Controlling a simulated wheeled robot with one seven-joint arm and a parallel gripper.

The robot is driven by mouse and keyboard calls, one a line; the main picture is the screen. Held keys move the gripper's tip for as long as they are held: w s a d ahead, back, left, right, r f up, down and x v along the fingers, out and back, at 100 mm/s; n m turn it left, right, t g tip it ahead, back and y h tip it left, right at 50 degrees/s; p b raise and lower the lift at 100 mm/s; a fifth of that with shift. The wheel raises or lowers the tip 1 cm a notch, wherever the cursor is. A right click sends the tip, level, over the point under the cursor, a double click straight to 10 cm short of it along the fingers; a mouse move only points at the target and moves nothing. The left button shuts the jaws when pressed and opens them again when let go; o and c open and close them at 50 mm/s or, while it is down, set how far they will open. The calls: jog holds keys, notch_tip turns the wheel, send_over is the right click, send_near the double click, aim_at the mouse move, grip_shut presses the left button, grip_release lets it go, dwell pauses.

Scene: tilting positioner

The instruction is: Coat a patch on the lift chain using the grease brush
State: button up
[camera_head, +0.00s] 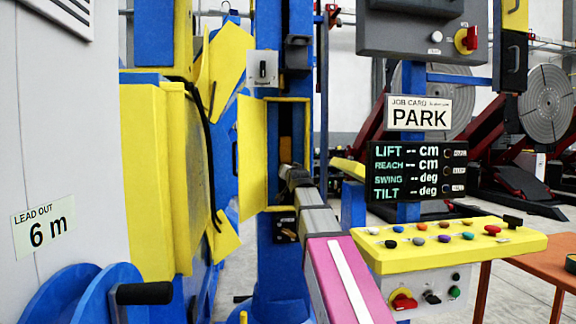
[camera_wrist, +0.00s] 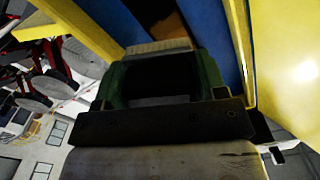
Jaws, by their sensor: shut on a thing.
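My arm reaches into the opening of the blue column in the head view, where its end is mostly hidden. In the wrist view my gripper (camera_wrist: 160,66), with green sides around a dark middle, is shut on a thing. A pale ridged strip, seemingly the bristles of the grease brush (camera_wrist: 158,47), shows just past the fingertips; the rest of the brush is hidden. The bristles point into the dark recess. The lift chain is not clearly visible; I cannot tell whether the brush touches it. An orange-brown part (camera_head: 285,121) shows inside the opening above my arm.
A yellow door (camera_head: 252,158) stands open at the left of the opening, close beside my arm. A yellow control desk (camera_head: 455,243) with several knobs stands to the right, below a display (camera_head: 418,171) and a PARK card (camera_head: 419,113). A blue reel (camera_head: 75,295) is at lower left.

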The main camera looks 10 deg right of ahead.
aim_at(286, 160)
jog(key=shift+w, duration=0.15)
jog(key=w, duration=0.6)
jog(key=shift+w, duration=0.2)
jog(key=shift+w, duration=1.1)
dwell(1.0)
jog(key=shift+r, duration=1.95)
